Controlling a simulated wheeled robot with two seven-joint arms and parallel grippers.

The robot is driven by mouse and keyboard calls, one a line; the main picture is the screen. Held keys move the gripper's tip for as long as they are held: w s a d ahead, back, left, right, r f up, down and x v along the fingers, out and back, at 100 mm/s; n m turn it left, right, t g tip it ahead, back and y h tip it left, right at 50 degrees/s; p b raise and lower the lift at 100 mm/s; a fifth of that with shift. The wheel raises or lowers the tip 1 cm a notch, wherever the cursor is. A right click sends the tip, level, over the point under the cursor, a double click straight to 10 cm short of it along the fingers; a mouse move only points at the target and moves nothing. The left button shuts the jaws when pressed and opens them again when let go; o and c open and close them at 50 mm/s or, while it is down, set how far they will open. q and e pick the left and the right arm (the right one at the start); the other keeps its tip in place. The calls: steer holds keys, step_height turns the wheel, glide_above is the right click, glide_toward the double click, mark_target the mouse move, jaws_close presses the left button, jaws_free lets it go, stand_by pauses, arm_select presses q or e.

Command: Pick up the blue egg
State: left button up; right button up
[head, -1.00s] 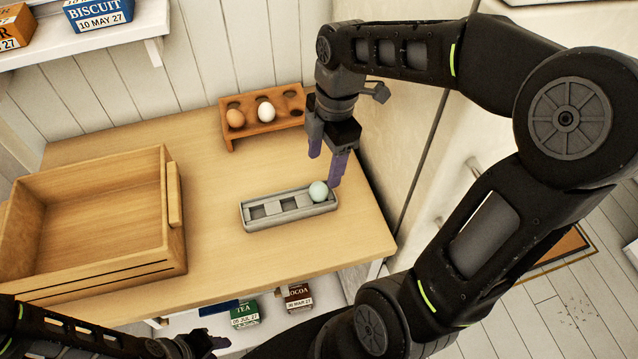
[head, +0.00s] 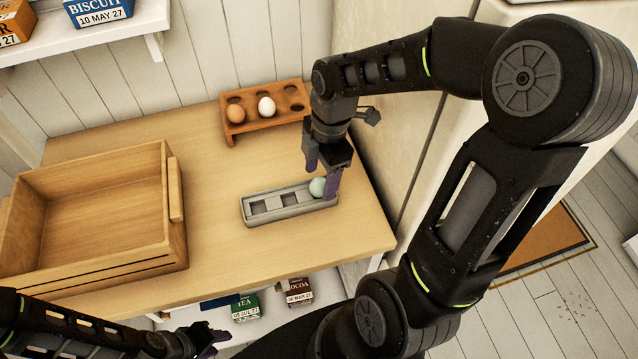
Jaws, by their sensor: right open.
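The pale blue egg (head: 317,186) sits in the right-hand end of a grey tray (head: 262,219) with square hollows, on the wooden counter. My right gripper (head: 321,180) is open and pointing down at the egg, with its purple fingers around or just beside it. One finger hides part of the egg's right side, and I cannot tell whether the fingers touch it. My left gripper (head: 207,340) is low at the bottom of the view, in front of the counter, and its fingers are too unclear to judge.
A brown wooden egg rack (head: 240,129) holds a brown egg (head: 236,113) and a white egg (head: 267,107) behind the tray. A large wooden crate (head: 178,225) stands at left. Tea (head: 246,308) and cocoa (head: 299,291) boxes are on a shelf below. The wall is close on the right.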

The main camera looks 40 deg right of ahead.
mark_target(320, 178)
steer(key=shift+a+f, duration=0.1)
steer(key=shift+f, duration=0.7)
steer(key=c, duration=0.9)
steer(key=shift+o, duration=0.2)
steer(key=shift+r, duration=0.15)
step_height(320, 178, up, 10)
steer(key=shift+f, duration=0.1)
